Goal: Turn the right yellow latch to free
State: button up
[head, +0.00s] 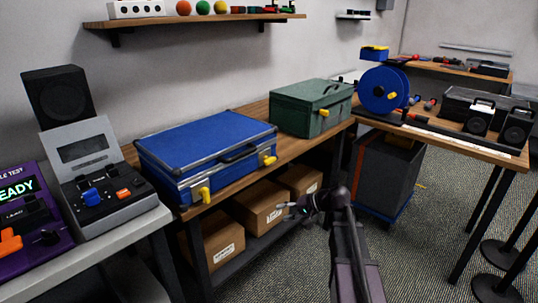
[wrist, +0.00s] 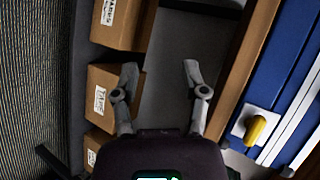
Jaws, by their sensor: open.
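The blue case (head: 205,150) lies closed on the wooden bench. Its right yellow latch (head: 268,159) is on the front face near the right corner; the left yellow latch (head: 203,193) is near the left corner. In the wrist view one yellow latch (wrist: 256,130) on a pale plate shows at the lower right, on the blue case's side; it appears to be the right one. My gripper (head: 284,208) is in front of the shelf, below and apart from the right latch. In the wrist view my gripper (wrist: 160,72) is open and empty.
The bench edge (wrist: 245,65) runs between my gripper and the case. Cardboard boxes (head: 258,202) sit on the shelf below. A green box (head: 312,107) with its own yellow latch stands right of the case. The floor in front is clear.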

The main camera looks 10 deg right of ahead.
aim_at(273, 161)
jog(key=w+d+r+m+t+y+p, duration=0.2)
jog(key=w+d+r+t, duration=0.3)
jog(key=d+r, duration=0.4)
notch_tip(273, 161, up, 4)
jog(key=shift+w+d+f+y+p, duration=0.25)
jog(key=shift+w+y+p, duration=0.15)
jog(key=shift+y, duration=0.5)
jog(key=shift+a, duration=0.2)
jog(key=x, duration=1.3)
jog(key=shift+w+a, duration=0.15)
jog(key=shift+a, duration=0.1)
grip_shut()
jog(key=shift+a, duration=0.15)
